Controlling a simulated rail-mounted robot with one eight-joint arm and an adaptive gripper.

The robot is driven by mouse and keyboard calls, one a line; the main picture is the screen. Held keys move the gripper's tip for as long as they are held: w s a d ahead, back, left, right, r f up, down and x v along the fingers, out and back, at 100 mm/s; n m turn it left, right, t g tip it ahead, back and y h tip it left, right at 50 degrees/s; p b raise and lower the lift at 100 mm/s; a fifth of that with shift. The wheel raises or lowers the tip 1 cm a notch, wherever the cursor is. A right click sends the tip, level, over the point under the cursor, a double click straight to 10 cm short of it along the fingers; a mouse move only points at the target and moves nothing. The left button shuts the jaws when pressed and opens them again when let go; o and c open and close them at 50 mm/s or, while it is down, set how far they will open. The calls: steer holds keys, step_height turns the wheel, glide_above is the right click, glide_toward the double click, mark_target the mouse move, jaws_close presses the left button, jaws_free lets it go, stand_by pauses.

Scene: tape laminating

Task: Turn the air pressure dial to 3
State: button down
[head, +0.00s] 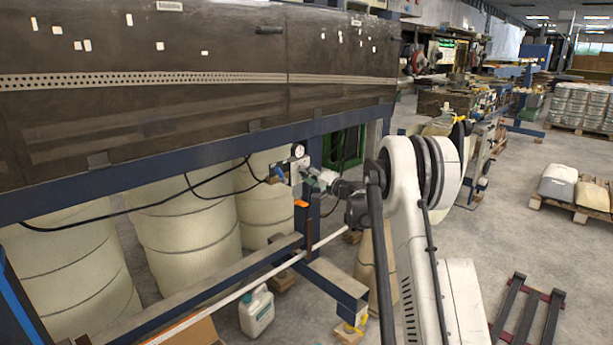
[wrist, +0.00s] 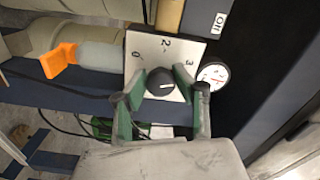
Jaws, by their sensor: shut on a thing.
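The air pressure dial (wrist: 160,82) is a round dark knob on a white plate (wrist: 148,45) marked 0, 2 and 3 in the wrist view. A small white mark shows on its face, toward the right; I cannot tell exactly which number it points at. My gripper (wrist: 161,88) has its green-padded fingers on both sides of the knob and is shut on it. In the head view my gripper (head: 322,178) reaches left to the small valve panel on the blue frame post; the knob is hidden there.
A round white gauge (wrist: 213,74) sits close to the right finger; it also shows in the head view (head: 298,150). An orange lever (wrist: 59,60) is on the pipe at left. The blue post, black hoses and large pale drums (head: 185,225) crowd the area.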

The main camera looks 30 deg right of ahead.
steer(key=shift+n, duration=1)
steer(key=shift+f, duration=0.1)
steer(key=c, duration=1.4)
jaws_free()
steer(key=shift+o, duration=0.2)
steer(key=v, duration=1.2)
